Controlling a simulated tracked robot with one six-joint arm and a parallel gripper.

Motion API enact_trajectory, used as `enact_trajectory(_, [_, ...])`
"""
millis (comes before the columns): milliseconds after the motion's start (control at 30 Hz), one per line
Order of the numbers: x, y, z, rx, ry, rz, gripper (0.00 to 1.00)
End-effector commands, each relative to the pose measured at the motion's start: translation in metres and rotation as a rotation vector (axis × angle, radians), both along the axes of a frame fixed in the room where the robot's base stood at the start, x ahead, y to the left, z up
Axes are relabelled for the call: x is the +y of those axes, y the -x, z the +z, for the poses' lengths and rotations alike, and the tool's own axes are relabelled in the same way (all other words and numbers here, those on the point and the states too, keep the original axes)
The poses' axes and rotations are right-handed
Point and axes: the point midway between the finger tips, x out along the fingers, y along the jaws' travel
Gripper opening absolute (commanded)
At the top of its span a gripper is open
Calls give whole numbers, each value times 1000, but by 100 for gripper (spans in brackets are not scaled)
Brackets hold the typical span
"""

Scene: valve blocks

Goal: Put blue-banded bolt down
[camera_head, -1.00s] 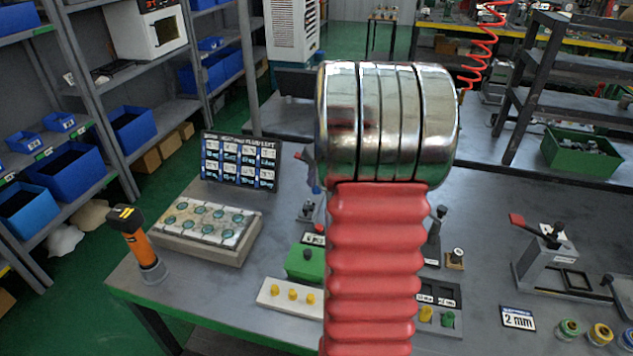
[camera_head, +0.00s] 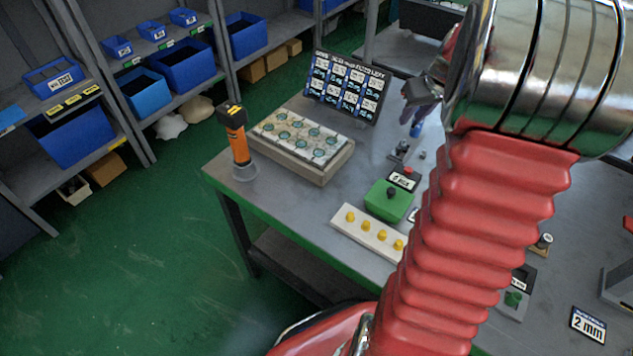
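My gripper (camera_head: 420,92) shows only in part, at the left edge of my arm's large metal joint, above the back of the workbench. Its fingers are small and partly hidden, so I cannot tell whether they are open or shut. A small blue piece (camera_head: 416,129) shows just below it. I cannot tell whether this is the blue-banded bolt or whether it is held. The pale valve block (camera_head: 300,140) with several round teal ports lies on a wooden base at the bench's left end, left of my gripper.
A chart board (camera_head: 345,88) stands behind the block. An orange-and-black tool (camera_head: 236,140) stands upright at the bench corner. A green box (camera_head: 388,201) and a white strip with yellow knobs (camera_head: 368,233) lie in front. Shelves with blue bins (camera_head: 184,62) stand left.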

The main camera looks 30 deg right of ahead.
Motion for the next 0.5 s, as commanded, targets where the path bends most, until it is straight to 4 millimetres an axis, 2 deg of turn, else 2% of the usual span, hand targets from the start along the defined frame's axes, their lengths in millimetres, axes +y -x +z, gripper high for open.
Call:
enact_trajectory(33, [18,-3,10,-4,3,14,27])
enact_trajectory(267, [106,-3,44,-10,0,65,27])
enact_trajectory(500, [191,15,70,-17,-2,112,27])
